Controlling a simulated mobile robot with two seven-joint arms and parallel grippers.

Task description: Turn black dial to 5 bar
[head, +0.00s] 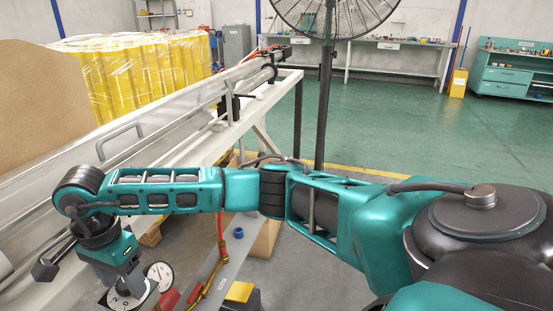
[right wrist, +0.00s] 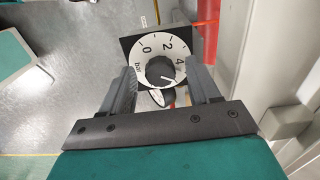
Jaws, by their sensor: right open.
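The black dial (right wrist: 160,70) sits in the middle of a round white scale (right wrist: 145,71) marked 0, 2, 4 and "bar" in the right wrist view. A thin white line on the dial points to the lower right, past the 4; its exact reading is too small to tell. My right gripper (right wrist: 164,72) is open, with one finger on each side of the dial; I cannot tell whether they touch it. In the head view, my right gripper (head: 118,288) is over the white scale (head: 126,303), and the dial is hidden. My left gripper is not in view.
A round gauge (head: 160,274) with a red needle is close beside the scale. A red hose (head: 221,228) and brass fitting (head: 205,290) are to its right. A long machine frame (head: 190,146) runs behind my arm. A fan (head: 333,15) stands further back.

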